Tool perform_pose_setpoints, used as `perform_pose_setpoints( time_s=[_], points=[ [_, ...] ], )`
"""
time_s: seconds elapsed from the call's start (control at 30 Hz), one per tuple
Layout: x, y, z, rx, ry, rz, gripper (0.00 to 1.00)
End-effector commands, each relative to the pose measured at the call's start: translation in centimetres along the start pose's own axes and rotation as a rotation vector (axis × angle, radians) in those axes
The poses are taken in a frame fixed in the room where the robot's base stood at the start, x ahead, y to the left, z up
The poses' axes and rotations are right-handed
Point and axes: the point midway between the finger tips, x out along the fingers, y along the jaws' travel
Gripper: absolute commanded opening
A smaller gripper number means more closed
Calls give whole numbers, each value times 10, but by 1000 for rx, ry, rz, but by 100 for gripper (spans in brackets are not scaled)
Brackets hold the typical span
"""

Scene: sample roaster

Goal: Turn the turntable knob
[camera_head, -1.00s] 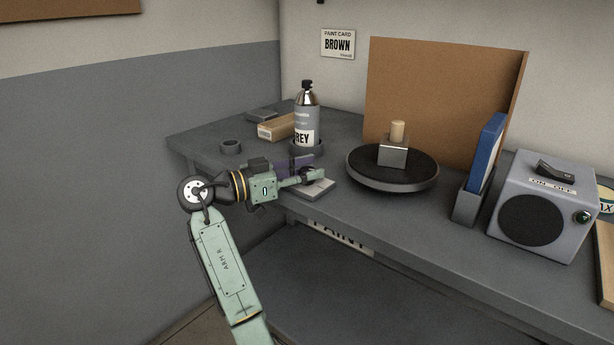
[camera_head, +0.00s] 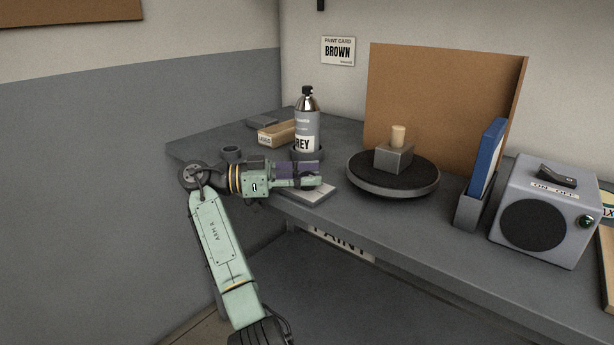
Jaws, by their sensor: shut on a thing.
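The black turntable (camera_head: 365,185) stands on the bench, with a grey block (camera_head: 393,158) and a pale wooden peg (camera_head: 398,135) on it. A light control plate (camera_head: 315,194) lies near the bench's front edge, left of the turntable. My gripper (camera_head: 312,175) reaches in from the left, just above this plate, and is shut on the turntable knob. The fingers hide the knob almost wholly.
A blue panel (camera_head: 487,155) in a stand and a grey switch box (camera_head: 545,210) are right of the turntable.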

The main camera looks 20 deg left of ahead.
Motion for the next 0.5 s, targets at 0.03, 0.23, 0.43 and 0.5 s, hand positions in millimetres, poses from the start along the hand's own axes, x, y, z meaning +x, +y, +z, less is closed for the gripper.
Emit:
perform_pose_setpoints(
  time_s=[0.03, 0.23, 0.43, 0.5],
  points=[
    [1, 1, 2, -3, -3, 5, 2],
    [1, 0, 2, -2, -3, 4, 35],
    [1, 0, 1, -1, -2, 2, 48],
    [1, 0, 1, -1, -1, 2, 51]
  ],
)
